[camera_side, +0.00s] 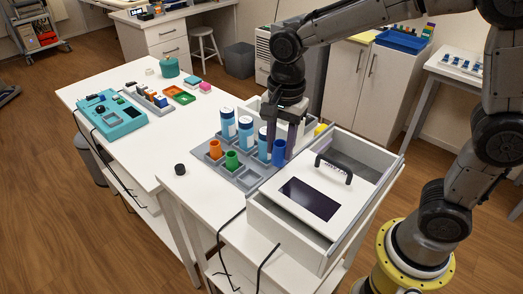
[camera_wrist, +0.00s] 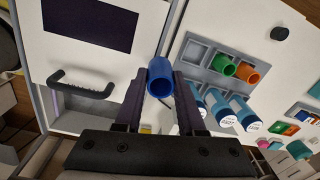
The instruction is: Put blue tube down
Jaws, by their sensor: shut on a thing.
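The blue tube (camera_wrist: 160,78) is between the two fingers of my gripper (camera_wrist: 160,95) in the wrist view, with its open end facing the camera. In the side view the blue tube (camera_side: 279,152) is upright below my gripper (camera_side: 284,125), at the right edge of the grey rack (camera_side: 221,173). I cannot tell whether its bottom touches the rack. A green tube (camera_side: 232,159) and an orange tube (camera_side: 215,149) stand in rack slots. An empty square slot (camera_side: 248,178) shows in front of them.
Several blue-and-white bottles (camera_side: 246,132) stand behind the short tubes. A white box with a dark panel and black handle (camera_side: 310,198) is right of the rack. A black cap (camera_side: 180,169) lies on the white table left of the rack.

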